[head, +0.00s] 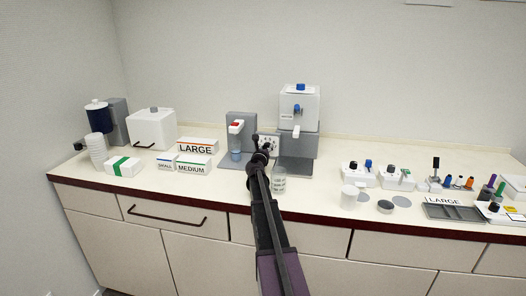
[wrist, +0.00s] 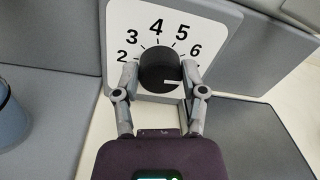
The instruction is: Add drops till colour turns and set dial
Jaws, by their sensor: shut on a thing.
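The black dial knob (wrist: 160,70) sits on a white plate (wrist: 212,28) with the numbers 2 to 6 showing. Its white mark points right, below the 6, towards my right finger. My gripper (wrist: 160,76) is shut on the knob, one finger on each side. In the head view my gripper (head: 260,156) is at the small dial plate (head: 268,140), between two grey machines, and hides the knob. A blue cup (head: 235,155) stands under the red-topped dispenser (head: 236,126); part of a blue cup (wrist: 10,118) shows at the left of the wrist view. Its liquid is not visible.
A taller white machine (head: 299,106) with a blue knob stands right of the dial. A clear labelled bottle (head: 279,182) stands close beside my arm. Boxes marked LARGE (head: 196,146) and MEDIUM (head: 193,168) are at left; several small containers and a tray (head: 455,212) are at right.

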